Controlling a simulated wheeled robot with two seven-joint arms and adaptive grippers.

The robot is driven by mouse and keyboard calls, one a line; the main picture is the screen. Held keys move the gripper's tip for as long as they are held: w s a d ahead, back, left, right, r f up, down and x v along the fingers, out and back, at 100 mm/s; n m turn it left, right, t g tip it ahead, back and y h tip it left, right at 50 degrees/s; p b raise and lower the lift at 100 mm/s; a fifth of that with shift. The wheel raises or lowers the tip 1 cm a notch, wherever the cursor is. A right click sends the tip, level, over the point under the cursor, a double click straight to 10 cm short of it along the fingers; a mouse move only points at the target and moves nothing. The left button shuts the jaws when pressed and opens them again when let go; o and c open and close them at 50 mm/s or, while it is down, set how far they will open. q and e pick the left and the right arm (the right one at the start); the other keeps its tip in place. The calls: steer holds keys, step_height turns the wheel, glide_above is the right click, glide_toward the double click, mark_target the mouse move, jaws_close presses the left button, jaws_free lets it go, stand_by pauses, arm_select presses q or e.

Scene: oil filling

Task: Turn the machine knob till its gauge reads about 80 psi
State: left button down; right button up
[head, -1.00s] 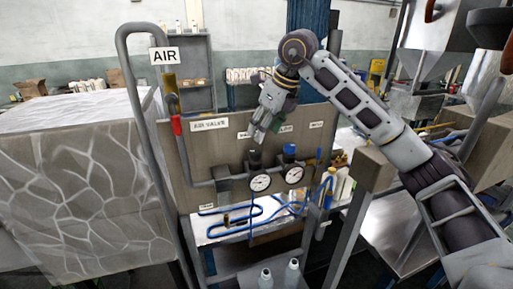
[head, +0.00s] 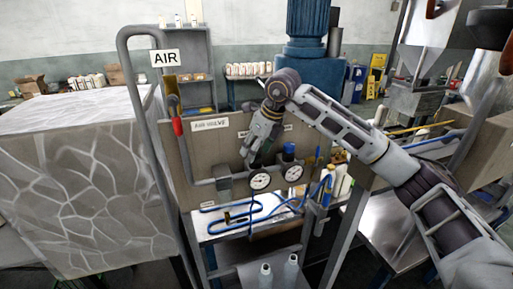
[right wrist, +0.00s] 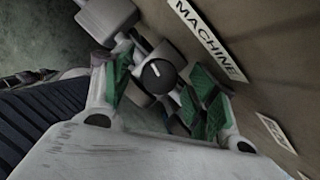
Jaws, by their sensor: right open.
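The left gauge (head: 260,181) and the right gauge (head: 292,172) sit on the board's pipe; their needles are too small to read. My right gripper (head: 254,160) points down above the left gauge and covers the knob there. In the right wrist view, the black round machine knob (right wrist: 157,76) with a white mark lies between the open green-padded fingers of my right gripper (right wrist: 160,86). A gap shows around the knob. The "MACHINE" label (right wrist: 208,38) is beside it. My left gripper is not in view.
A blue-topped knob (head: 289,150) stands above the right gauge, close to my right gripper. A grey pipe frame with an "AIR" sign (head: 165,58) and a red-handled valve (head: 177,126) are at the left. Blue hoses (head: 240,222) lie on the shelf below.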

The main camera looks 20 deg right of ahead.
steer(key=shift+c, duration=0.3)
steer(key=c, duration=1)
steer(key=shift+b, duration=0.3)
